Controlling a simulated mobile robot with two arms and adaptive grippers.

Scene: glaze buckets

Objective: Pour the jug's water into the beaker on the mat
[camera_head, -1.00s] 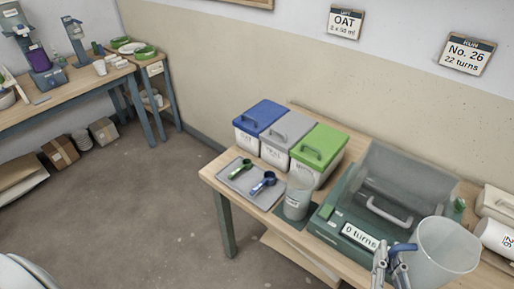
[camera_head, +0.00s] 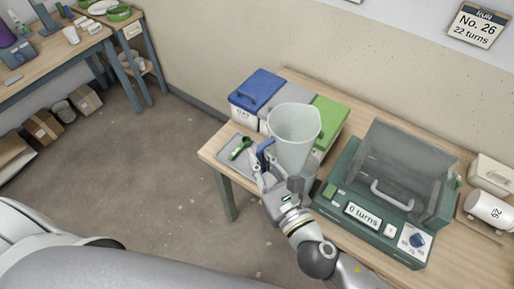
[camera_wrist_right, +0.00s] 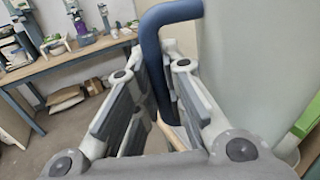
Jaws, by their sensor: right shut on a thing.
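My right gripper (camera_head: 264,166) is shut on the blue handle (camera_head: 265,151) of the large translucent jug (camera_head: 294,130). The jug is held up, roughly upright, over the left part of the table. In the right wrist view the handle (camera_wrist_right: 155,55) stands between the fingers and the jug wall (camera_wrist_right: 245,60) fills the right side. The beaker (camera_head: 316,160) is mostly hidden behind the jug; only a bit of it shows at the jug's lower right. The mat is hidden, and the water level cannot be made out. My left gripper is out of view.
A blue-lidded bucket (camera_head: 256,90) and a green-lidded bucket (camera_head: 330,118) stand behind the jug. A grey tray (camera_head: 222,155) with a green scoop (camera_head: 240,148) lies at left. A green machine (camera_head: 350,190) reading "0 turns" stands close on the right.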

